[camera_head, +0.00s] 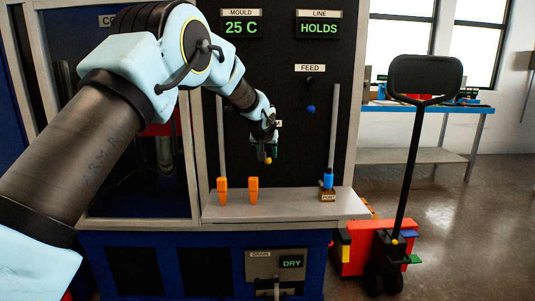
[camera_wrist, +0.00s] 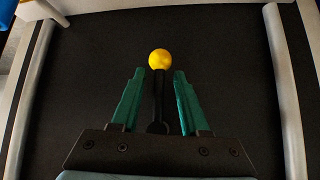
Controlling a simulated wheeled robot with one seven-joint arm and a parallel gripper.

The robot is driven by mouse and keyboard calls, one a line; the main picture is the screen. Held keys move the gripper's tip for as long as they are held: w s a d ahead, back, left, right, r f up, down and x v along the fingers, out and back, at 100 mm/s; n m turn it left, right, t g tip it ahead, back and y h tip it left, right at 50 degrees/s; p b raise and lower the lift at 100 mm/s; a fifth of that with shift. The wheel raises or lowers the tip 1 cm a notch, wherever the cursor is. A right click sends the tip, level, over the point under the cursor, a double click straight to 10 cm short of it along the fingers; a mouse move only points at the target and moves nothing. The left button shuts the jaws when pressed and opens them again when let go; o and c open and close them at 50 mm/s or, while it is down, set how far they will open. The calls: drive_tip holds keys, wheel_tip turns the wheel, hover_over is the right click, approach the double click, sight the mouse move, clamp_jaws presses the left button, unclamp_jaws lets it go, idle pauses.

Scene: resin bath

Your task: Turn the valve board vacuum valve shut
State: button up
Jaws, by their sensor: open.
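The vacuum valve shows in the wrist view as a black lever with a yellow ball knob (camera_wrist: 160,59) on the dark valve board (camera_wrist: 85,60). My gripper (camera_wrist: 160,74) is open, with one green finger on each side of the lever. Gaps show between both fingers and the lever, and the knob sits just past the fingertips. In the head view my gripper (camera_head: 266,153) is in front of the dark board, and the yellow knob (camera_head: 268,160) shows small at its tips. My wrist hides most of the label there.
A FEED valve with a blue knob (camera_head: 310,108) is to the right. Two orange fittings (camera_head: 253,190) and a blue fitting at the port (camera_head: 328,180) stand along the grey shelf (camera_head: 290,208) below. A red pallet jack (camera_head: 362,248) stands at right.

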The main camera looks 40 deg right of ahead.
drive_tip(key=b+v, duration=0.1)
drive_tip(key=v, duration=0.9)
drive_tip(key=shift+s+a+r, duration=0.2)
drive_tip(key=shift+r, duration=0.05)
drive_tip(key=w+a+f+n+y, duration=0.15)
drive_tip(key=w+a, duration=0.25)
drive_tip(key=a, duration=0.5)
drive_tip(key=w+a+f+n+y, duration=0.1)
drive_tip(key=w+a+f, duration=0.25)
drive_tip(key=a, duration=0.45)
drive_tip(key=a+f+n+g+y, duration=0.1)
drive_tip(key=a+f, duration=0.1)
drive_tip(key=a, duration=1)
drive_tip(key=a+f+n+y, duration=0.2)
drive_tip(key=a+f, duration=0.1)
drive_tip(key=a, duration=0.9)
drive_tip(key=s+a+f+n+g+y, duration=0.1)
drive_tip(key=s+a+f+n+g, duration=0.1)
drive_tip(key=s+a, duration=0.6)
drive_tip(key=s+a+f+n+g, duration=0.1)
drive_tip(key=s+a+f+n, duration=0.15)
drive_tip(key=s+a, duration=0.55)
wheel_tip(320, 180, up, 13)
drive_tip(key=w+a+m+p, duration=0.1)
drive_tip(key=a+p, duration=0.1)
drive_tip(key=p, duration=1.1)
drive_tip(key=shift+w+a, duration=0.25)
